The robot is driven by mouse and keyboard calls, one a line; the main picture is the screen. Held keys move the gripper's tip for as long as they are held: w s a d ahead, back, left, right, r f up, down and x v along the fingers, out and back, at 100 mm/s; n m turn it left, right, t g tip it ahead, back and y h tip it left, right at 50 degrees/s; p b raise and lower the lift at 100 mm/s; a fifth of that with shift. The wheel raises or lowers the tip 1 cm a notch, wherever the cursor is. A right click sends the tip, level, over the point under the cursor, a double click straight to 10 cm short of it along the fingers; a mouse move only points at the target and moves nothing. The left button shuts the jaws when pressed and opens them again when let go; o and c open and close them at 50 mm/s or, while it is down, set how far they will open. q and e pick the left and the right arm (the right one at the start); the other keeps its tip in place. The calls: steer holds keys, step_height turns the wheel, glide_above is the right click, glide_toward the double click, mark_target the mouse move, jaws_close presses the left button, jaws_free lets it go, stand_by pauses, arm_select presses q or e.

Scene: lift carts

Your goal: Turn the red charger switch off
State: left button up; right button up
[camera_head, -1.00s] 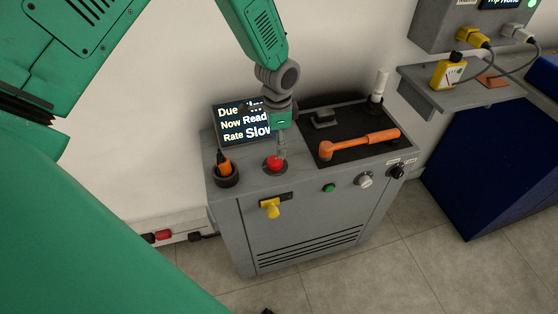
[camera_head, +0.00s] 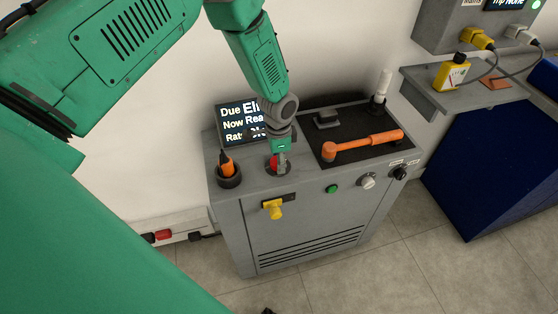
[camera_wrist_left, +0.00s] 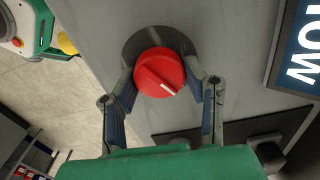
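The red charger switch (camera_wrist_left: 160,73) is a round knob with a white line, set on a dark round plate on top of the grey charger cabinet (camera_head: 290,237). The line points to the lower right in the left wrist view. In the head view the switch (camera_head: 273,162) is partly hidden by my left gripper (camera_head: 278,164), which comes down from above. In the left wrist view my left gripper (camera_wrist_left: 162,70) is spread, one finger on each side of the knob, with the tips close to its sides. Firm contact cannot be told. My right gripper is not in view.
A display (camera_head: 238,123) stands behind the switch, partly covered by my arm. An orange-tipped tool in a dark cup (camera_head: 228,175) is left of it. An orange hammer (camera_head: 362,145) lies on a black mat to the right.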

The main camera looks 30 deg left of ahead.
arm_select(q)
steer(key=shift+s+a+f, duration=0.15)
steer(key=shift+s+a, duration=0.05)
steer(key=shift+a, duration=0.25)
steer(key=shift+d, duration=0.35)
steer(key=shift+a, duration=0.2)
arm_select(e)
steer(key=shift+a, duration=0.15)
arm_select(q)
steer(key=shift+n, duration=0.4)
steer(key=n, duration=0.5)
steer(key=shift+d+n, duration=0.15)
steer(key=shift+n, duration=0.25)
steer(key=n, duration=0.5)
steer(key=shift+s, duration=0.1)
steer(key=shift+n, duration=0.3)
